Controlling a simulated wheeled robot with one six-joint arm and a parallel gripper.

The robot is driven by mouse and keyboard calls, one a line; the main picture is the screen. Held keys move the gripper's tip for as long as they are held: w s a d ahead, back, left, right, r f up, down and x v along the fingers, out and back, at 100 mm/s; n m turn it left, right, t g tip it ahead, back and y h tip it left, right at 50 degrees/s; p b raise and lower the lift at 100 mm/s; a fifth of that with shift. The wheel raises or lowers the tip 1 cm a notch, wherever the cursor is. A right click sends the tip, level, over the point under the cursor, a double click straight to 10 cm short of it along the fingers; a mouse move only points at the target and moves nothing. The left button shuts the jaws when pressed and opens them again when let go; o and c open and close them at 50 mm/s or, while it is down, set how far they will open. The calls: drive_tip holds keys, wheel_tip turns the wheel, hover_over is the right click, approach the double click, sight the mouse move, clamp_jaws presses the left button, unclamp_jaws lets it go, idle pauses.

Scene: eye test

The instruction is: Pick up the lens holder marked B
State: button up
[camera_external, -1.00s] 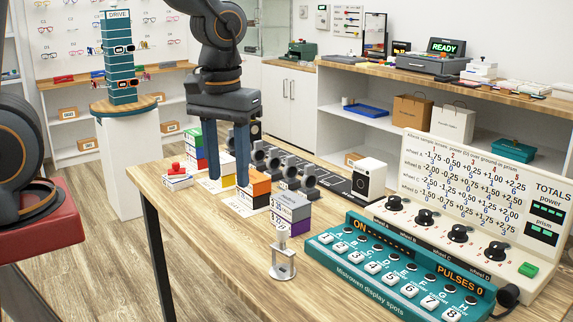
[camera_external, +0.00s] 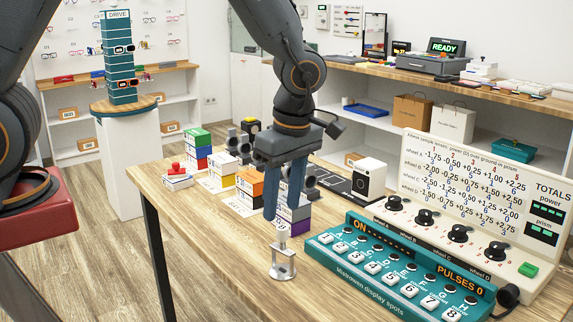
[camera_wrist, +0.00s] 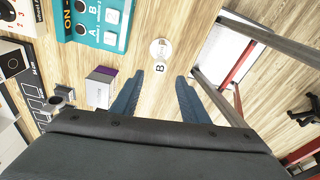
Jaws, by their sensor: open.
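The lens holder marked B (camera_external: 284,264) is a small silver stand with a round foot, upright near the front edge of the wooden table. In the wrist view its white tag with the letter B (camera_wrist: 160,69) lies just beyond my fingertips, midway between them, with the round foot above it in the picture. My gripper (camera_external: 282,212) has two blue fingers, open and empty, pointing down above the holder. In the wrist view the fingers (camera_wrist: 161,84) are well apart. I cannot tell the exact height gap to the holder's top.
The teal console (camera_external: 380,285) with numbered buttons is just right of the holder. Orange and black boxes (camera_external: 251,188) stand to the left. The table edge is close in front.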

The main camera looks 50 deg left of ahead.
sight(280, 247)
wheel_tip(280, 247, down, 4)
drive_tip(key=shift+r, duration=0.1)
drive_tip(key=shift+a+f+p, duration=0.2)
drive_tip(key=shift+f+p, duration=0.5)
drive_tip(key=shift+f, duration=1.25)
drive_tip(key=shift+a+f+p, duration=0.2)
drive_tip(key=shift+f+p, duration=0.45)
drive_tip(key=shift+f, duration=1.25)
clamp_jaws()
drive_tip(key=shift+r, duration=0.1)
